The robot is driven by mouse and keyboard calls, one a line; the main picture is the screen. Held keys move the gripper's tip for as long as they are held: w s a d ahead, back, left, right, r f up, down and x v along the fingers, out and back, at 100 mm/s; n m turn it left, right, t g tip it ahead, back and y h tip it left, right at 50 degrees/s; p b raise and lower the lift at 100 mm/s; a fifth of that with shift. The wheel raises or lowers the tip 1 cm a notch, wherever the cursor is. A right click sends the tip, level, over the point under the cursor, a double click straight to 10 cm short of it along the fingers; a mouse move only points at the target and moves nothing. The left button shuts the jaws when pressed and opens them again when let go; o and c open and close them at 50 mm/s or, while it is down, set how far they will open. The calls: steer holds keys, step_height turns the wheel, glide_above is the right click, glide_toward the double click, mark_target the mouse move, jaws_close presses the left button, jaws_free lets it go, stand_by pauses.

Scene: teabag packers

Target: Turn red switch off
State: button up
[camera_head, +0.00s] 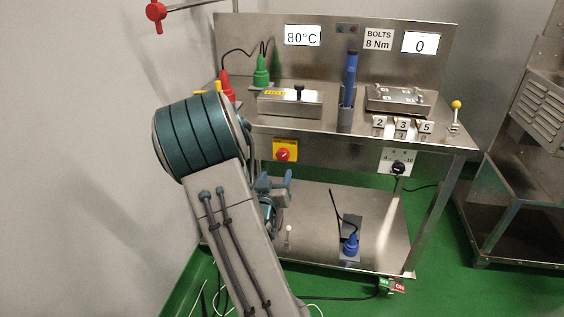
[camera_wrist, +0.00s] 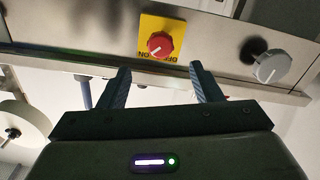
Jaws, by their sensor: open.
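The red switch (camera_head: 283,155) is a round red knob on a yellow plate, on the front edge of the steel workbench. In the wrist view the red switch (camera_wrist: 160,44) sits above and between my fingertips, with a white pointer mark on it and lettering on the plate, partly hidden by the knob. My gripper (camera_wrist: 159,72) is open and empty, its two fingers pointing toward the switch but apart from it. In the head view my gripper (camera_head: 273,190) is below the switch, partly hidden behind my arm.
A black dial (camera_head: 398,168) on a white plate is right of the switch on the bench front. The bench top holds a steel box (camera_head: 290,103), a blue tool (camera_head: 350,80) in a holder, and a yellow-knobbed lever (camera_head: 455,106). A lower shelf (camera_head: 310,225) lies below.

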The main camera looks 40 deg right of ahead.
mark_target(283, 158)
steer(key=b+x, duration=0.1)
steer(key=x, duration=0.9)
steer(key=shift+a, duration=0.1)
steer(key=c, duration=1)
